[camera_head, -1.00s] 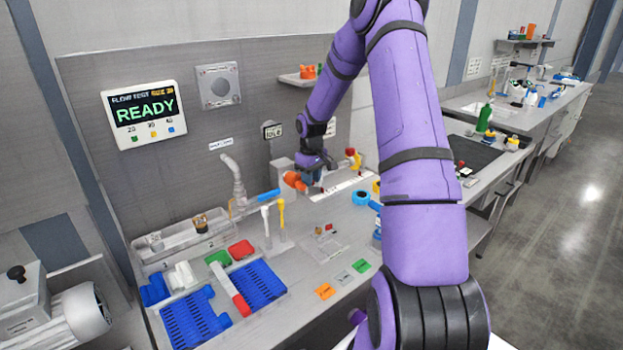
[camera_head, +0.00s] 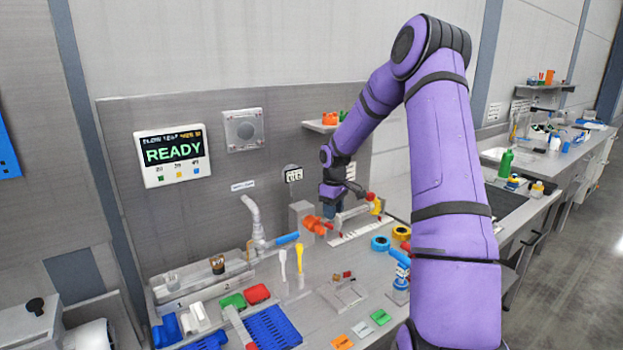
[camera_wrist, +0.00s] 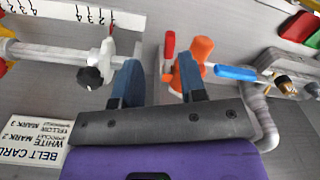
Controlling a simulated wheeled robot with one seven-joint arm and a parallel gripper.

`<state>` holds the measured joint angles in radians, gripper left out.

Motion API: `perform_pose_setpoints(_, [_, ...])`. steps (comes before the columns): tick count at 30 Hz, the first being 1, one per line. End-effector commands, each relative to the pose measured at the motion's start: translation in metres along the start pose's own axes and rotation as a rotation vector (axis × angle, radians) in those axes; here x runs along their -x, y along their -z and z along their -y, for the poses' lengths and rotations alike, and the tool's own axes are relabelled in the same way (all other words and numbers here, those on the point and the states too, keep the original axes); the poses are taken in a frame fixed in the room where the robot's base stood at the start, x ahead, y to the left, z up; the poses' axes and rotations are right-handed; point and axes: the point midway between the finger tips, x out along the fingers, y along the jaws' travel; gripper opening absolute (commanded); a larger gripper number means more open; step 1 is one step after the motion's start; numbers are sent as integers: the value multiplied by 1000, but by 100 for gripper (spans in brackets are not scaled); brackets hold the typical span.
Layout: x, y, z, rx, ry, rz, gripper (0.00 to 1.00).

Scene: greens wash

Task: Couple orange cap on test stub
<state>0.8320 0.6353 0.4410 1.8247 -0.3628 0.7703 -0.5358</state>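The orange cap (camera_head: 316,225), with a red lever, is at the back of the bench just right of a grey block. In the wrist view the orange cap (camera_wrist: 202,48) and red lever (camera_wrist: 169,46) lie beyond the right finger. My gripper (camera_head: 333,211) is beside the cap on its right. I cannot tell whether the right finger touches the cap. I cannot pick out the test stub with certainty; the cap's mounting is partly hidden.
A white pipe with a black knob (camera_wrist: 90,77) is on the left, near a belt card (camera_wrist: 38,142).

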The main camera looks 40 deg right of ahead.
Motion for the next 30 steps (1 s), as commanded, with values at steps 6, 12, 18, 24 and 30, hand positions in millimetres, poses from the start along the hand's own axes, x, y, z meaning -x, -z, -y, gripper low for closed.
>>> perform_pose_setpoints(6, [39, 0, 0, -1, -3, -1, 38])
perform_pose_setpoints(12, [72, 0, 3, 1, -5, -2, 38])
perform_pose_setpoints(18, [94, -1, 30, 2, -30, -17, 38])
perform_pose_setpoints(24, [114, -3, 58, 2, -56, -34, 38])
perform_pose_setpoints(30, [133, -8, 86, 0, -81, -51, 38])
